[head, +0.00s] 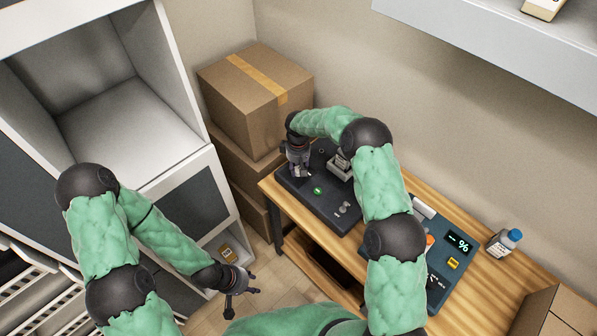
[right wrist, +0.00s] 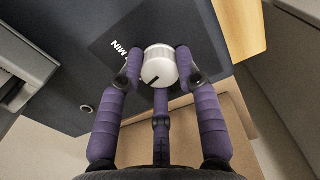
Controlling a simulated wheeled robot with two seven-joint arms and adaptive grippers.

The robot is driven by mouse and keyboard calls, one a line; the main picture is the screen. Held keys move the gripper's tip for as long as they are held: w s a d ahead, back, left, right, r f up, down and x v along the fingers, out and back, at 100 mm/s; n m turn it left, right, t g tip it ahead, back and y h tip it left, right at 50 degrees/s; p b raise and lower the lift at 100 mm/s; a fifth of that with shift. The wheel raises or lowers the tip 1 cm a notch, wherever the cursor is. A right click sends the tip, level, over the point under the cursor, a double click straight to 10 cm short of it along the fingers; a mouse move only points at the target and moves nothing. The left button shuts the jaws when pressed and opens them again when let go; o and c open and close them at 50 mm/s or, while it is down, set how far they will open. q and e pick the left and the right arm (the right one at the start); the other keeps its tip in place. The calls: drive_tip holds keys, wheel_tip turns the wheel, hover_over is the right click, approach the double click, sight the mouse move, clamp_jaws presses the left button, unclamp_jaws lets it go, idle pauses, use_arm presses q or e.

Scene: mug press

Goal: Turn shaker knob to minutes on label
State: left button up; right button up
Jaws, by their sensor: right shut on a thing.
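The shaker (head: 322,208) is a dark flat unit on the wooden table, with a green button on top. Its white knob (right wrist: 160,66) shows in the right wrist view, beside white "MIN" lettering. A dark pointer line on the knob points to the lower left. My right gripper (head: 298,172) is over the shaker's far left part; in the right wrist view its purple fingers (right wrist: 160,75) are closed around the knob. My left gripper (head: 243,298) hangs empty over the floor, fingers apart. A bottle (head: 503,242) bears a label too small to read.
Cardboard boxes (head: 255,90) are stacked behind the table's left end. Another box (head: 555,310) is at the lower right. A shelf (head: 490,45) overhangs the upper right.

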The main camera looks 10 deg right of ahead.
sight(297, 168)
drive_tip(key=shift+w+a+r+m+b, duration=0.1)
drive_tip(key=shift+m+b, duration=0.2)
drive_tip(key=shift+m, duration=0.25)
drive_tip(key=shift+w+a+m+b, duration=0.1)
drive_tip(key=shift+m+b, duration=0.2)
drive_tip(key=shift+m, duration=0.25)
drive_tip(key=shift+d+r+m, duration=0.1)
drive_tip(key=shift+m, duration=0.3)
drive_tip(key=o, duration=1)
drive_tip(key=shift+w, duration=0.1)
drive_tip(key=shift+o, duration=0.7)
wheel_tip(297, 168, up, 12)
